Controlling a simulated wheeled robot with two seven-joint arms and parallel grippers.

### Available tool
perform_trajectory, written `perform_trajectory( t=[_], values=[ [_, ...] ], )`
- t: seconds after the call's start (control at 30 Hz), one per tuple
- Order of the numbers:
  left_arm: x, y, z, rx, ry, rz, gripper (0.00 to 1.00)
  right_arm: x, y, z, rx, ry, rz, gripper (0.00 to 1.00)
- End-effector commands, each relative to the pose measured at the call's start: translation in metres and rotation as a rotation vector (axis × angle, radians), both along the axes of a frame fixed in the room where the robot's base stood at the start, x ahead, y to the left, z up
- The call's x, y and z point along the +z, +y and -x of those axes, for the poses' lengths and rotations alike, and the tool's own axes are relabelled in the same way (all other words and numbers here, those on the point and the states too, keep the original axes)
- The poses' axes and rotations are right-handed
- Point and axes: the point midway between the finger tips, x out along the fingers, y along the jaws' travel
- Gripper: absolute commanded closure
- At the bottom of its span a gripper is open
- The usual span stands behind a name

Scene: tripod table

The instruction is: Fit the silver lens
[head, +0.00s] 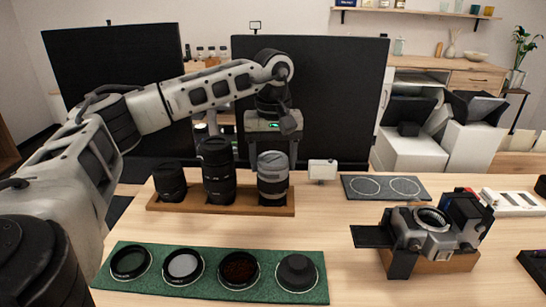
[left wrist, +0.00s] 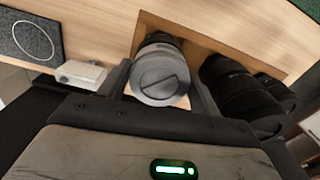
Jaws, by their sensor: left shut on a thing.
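The silver lens (head: 272,177) stands upright at the right end of a wooden lens rack (head: 222,208). My left gripper (head: 272,160) comes down from behind and is shut on the silver lens, with one finger on each side of it. In the left wrist view the silver lens (left wrist: 160,80) sits between the two dark fingers, its grey cap towards the camera. The camera body (head: 425,232) rests on a wooden cradle (head: 444,263) at the right, its round mount facing up. My right gripper is not in view.
Two black lenses (head: 217,172) (head: 170,183) stand in the rack left of the silver one. A green mat (head: 215,289) with filters and a black cap lies in front. A grey mat (head: 386,196) with two white circles and a small white box (head: 322,170) lie right of the rack.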

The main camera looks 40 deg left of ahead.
Motion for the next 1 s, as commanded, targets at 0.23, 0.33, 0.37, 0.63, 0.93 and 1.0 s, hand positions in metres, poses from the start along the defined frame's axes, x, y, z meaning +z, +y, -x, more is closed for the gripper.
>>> perform_trajectory(
  t=[0.23,0.33,0.37,0.63,0.93,1.0],
  values=[
    [0.0007,0.0001,-0.0002,0.0,-0.002,0.001,0.62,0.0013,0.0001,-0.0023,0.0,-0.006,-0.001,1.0],
    [0.0007,0.0001,-0.0002,0.0,-0.002,0.001,0.62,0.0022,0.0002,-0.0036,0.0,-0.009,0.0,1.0],
    [0.0007,0.0001,-0.0002,0.0,-0.002,0.001,0.62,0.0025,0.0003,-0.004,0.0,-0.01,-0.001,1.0],
    [-0.0022,-0.0001,-0.0003,0.0,-0.002,0.001,0.62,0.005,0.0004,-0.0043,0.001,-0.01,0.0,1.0],
    [-0.0029,-0.0001,-0.0004,0.0,-0.002,0.001,0.62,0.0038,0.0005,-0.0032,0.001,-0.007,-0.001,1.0],
    [-0.0036,-0.0001,-0.0004,0.0,-0.002,0.001,0.62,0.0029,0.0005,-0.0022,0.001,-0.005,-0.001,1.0]
  ],
)
